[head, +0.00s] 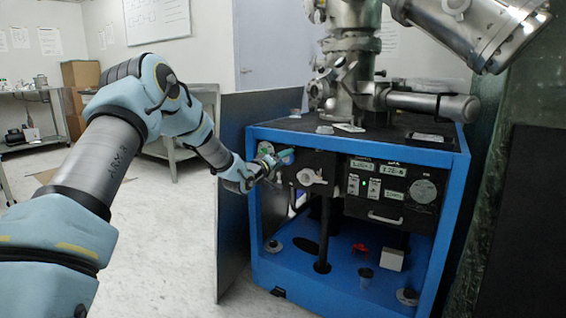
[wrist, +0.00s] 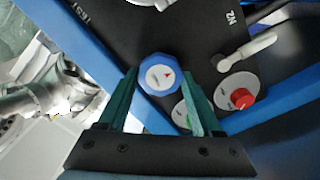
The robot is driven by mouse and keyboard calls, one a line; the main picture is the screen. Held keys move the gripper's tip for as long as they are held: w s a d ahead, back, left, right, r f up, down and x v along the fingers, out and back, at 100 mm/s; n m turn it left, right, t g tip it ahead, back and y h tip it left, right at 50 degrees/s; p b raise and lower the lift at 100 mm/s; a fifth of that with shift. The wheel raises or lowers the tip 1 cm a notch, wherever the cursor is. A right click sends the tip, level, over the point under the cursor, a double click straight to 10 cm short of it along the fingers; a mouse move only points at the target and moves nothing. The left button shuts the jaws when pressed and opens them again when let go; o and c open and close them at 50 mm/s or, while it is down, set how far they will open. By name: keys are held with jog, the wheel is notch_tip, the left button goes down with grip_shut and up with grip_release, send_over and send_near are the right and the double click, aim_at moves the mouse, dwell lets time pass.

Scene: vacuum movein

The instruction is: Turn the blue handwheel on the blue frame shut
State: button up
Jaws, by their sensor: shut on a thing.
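In the head view my gripper (head: 278,163) reaches the upper left of the front of the blue frame (head: 360,150). The handwheel is hidden or too small to make out there.
A red knob (wrist: 242,98) and a white lever (wrist: 262,45) sit right of the handwheel. The instrument panel (head: 390,190) has gauges and a handle. Metal vacuum parts (head: 345,75) stand on top. A dark panel (head: 232,190) borders the frame's left. Open floor lies further left.

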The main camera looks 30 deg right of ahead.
jog(key=m+b, duration=0.1)
jog(key=m, duration=0.3)
jog(key=shift+s+f+m+b, duration=0.1)
jog(key=shift+f+m+b, duration=0.05)
jog(key=shift+m+b, duration=0.15)
jog(key=m+b, duration=0.1)
jog(key=m, duration=0.2)
jog(key=shift+m+b, duration=0.4)
jog(key=m+b, duration=0.2)
jog(key=m, duration=0.2)
jog(key=shift+d, duration=0.1)
jog(key=m+b, duration=0.3)
jog(key=m, duration=0.2)
jog(key=shift+f, duration=0.1)
jog(key=m+b, duration=0.3)
jog(key=m, duration=0.1)
jog(key=shift+s+m+b, duration=0.1)
jog(key=shift+m+b, duration=0.2)
jog(key=shift+b, duration=0.1)
jog(key=m+b, duration=0.3)
jog(key=m, duration=0.1)
jog(key=shift+f+b, duration=0.1)
jog(key=shift+b, duration=0.3)
jog(key=m+b, duration=0.4)
jog(key=m, duration=0.1)
jog(key=shift+m, duration=0.3)
jog(key=shift+m+b, duration=1.2)
jog(key=shift+b, duration=0.1)
